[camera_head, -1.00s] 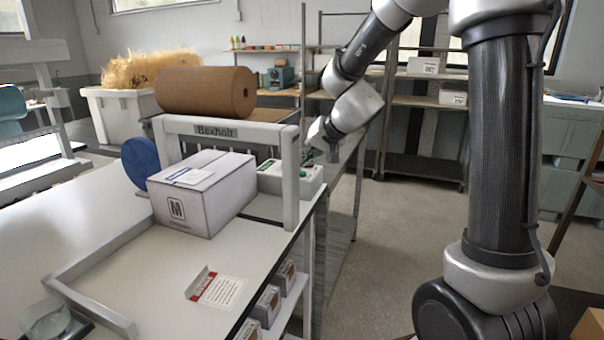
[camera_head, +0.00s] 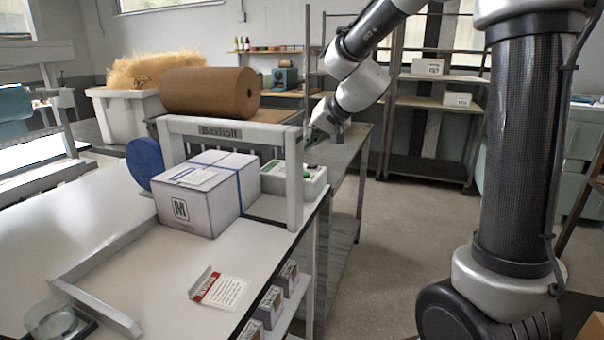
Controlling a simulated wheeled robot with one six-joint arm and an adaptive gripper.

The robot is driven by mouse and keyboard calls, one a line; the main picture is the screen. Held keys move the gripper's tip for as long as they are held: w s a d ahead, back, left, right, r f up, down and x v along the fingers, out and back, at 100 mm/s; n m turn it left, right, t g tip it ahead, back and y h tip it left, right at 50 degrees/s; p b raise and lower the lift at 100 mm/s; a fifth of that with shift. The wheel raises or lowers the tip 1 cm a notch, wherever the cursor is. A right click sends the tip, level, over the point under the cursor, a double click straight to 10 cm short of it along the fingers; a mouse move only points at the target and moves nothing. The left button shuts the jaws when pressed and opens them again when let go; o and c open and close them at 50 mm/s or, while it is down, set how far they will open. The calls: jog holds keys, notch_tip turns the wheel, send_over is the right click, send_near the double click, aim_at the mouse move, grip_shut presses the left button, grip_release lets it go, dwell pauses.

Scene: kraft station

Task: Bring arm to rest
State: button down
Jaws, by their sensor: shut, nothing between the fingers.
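My arm reaches from the right of the view toward the middle, and its wrist hangs beside the right end of the white frame marked Bexholt (camera_head: 220,132). My gripper (camera_head: 337,138) is small and dark at the end of the wrist, shut and empty, apart from the box. A white box (camera_head: 190,210) with an M mark sits on the white table (camera_head: 130,285) under the frame, with a blue strap around it.
A brown paper roll (camera_head: 208,92) lies behind the frame. A blue disc (camera_head: 144,162) stands left of the box. A red-and-white card (camera_head: 220,290) lies on the table. Shelves (camera_head: 425,170) stand at the back right. The floor (camera_head: 400,240) between table and arm is clear.

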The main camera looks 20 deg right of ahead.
jog(key=s+f+g, duration=0.3)
jog(key=s+f, duration=0.1)
jog(key=s, duration=0.3)
jog(key=s+d+r+n+h, duration=0.1)
jog(key=s+d, duration=0.3)
jog(key=s, duration=0.5)
jog(key=s+d+r+n+h, duration=0.1)
jog(key=s+d+h, duration=0.1)
jog(key=s+d, duration=0.3)
jog(key=s+d+r+n+h, duration=0.1)
jog(key=s+d, duration=0.4)
jog(key=s, duration=0.8)
jog(key=shift+s+r+g+h, duration=0.3)
jog(key=shift+r+g, duration=0.1)
jog(key=shift+r, duration=0.05)
dwell(1.3)
